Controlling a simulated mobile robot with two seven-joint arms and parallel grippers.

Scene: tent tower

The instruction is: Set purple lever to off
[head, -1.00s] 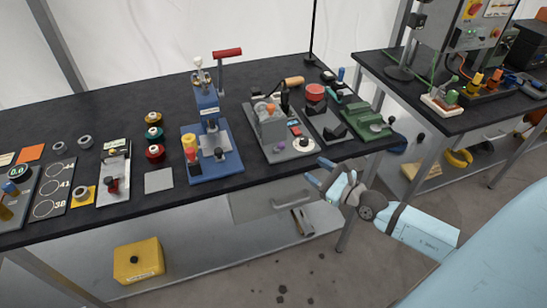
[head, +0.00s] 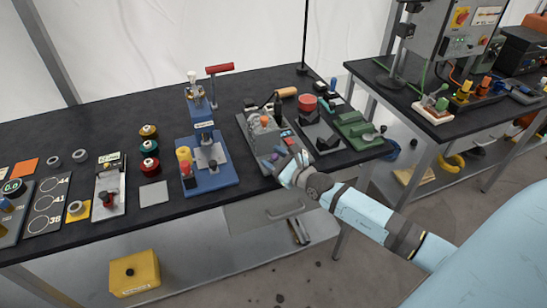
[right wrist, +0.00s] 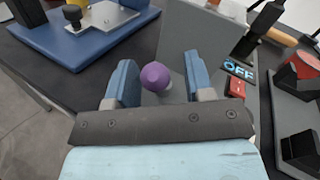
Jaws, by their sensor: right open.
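The purple lever shows in the right wrist view as a round purple knob (right wrist: 155,76) on the grey device (right wrist: 190,40). My right gripper (right wrist: 161,86) is open, with one blue finger on each side of the knob. The knob lies between the fingers, with visible gaps on both sides; I cannot tell how deep it sits between them. A small sign (right wrist: 238,68) beside it reads "OFF". In the head view the right gripper (head: 289,162) is at the front edge of the grey device (head: 251,128) and partly hides it. My left gripper is out of view.
The blue press (head: 208,181) stands left of the grey device. A dark plate with a red knob (head: 307,102) and a green device (head: 354,127) stand to its right. A black lever handle (right wrist: 266,18) rises near the sign.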

